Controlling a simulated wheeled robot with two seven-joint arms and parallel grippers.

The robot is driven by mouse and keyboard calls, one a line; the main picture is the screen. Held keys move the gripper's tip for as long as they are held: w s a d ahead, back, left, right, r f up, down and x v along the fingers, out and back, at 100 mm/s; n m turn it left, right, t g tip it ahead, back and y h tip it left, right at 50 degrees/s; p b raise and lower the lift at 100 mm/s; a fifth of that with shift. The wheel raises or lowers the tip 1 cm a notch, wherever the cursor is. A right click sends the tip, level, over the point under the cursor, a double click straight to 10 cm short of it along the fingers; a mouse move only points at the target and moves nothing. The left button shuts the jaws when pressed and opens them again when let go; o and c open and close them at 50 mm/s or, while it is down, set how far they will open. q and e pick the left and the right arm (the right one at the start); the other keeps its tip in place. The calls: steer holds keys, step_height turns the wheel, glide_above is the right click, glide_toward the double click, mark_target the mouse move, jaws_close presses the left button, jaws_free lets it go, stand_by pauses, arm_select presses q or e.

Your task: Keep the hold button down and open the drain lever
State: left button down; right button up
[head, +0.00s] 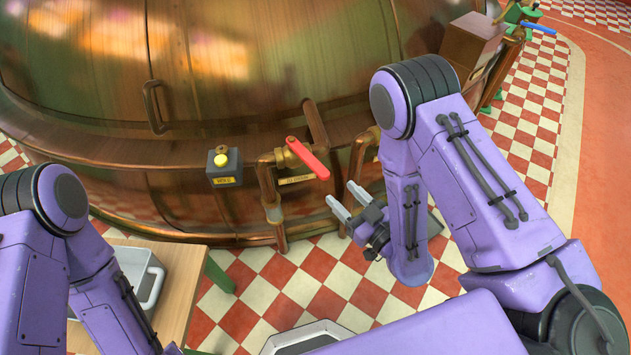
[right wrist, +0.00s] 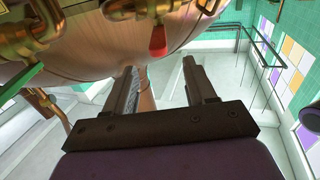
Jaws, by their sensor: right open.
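A grey box with a yellow button (head: 221,160) and a small yellow label is mounted on the lower side of the copper kettle. Nothing touches the button. To its right, the red drain lever (head: 309,159) sits on a brass valve in copper piping and slants down to the right. The lever also shows at the top of the right wrist view (right wrist: 158,41). My right gripper (head: 342,197) is open and empty, below and to the right of the lever and apart from it. Its two parted fingers show in the wrist view (right wrist: 158,73). My left gripper is out of view.
The large copper kettle (head: 260,60) fills the back, with handles and pipes along its lower side. A wooden table (head: 187,270) with a grey container (head: 146,277) stands at lower left. Checkered floor (head: 300,288) is open below the valve.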

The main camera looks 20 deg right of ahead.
steer(key=p, duration=0.2)
glide_toward(315, 164)
steer(key=w, duration=0.2)
steer(key=shift+w+a+f, duration=0.3)
steer(key=p+x, duration=0.1)
steer(key=x, duration=0.6)
steer(key=shift+w+a+f+p, duration=0.15)
steer(key=shift+p, duration=0.15)
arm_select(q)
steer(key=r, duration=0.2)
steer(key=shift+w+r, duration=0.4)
arm_select(e)
jaws_close()
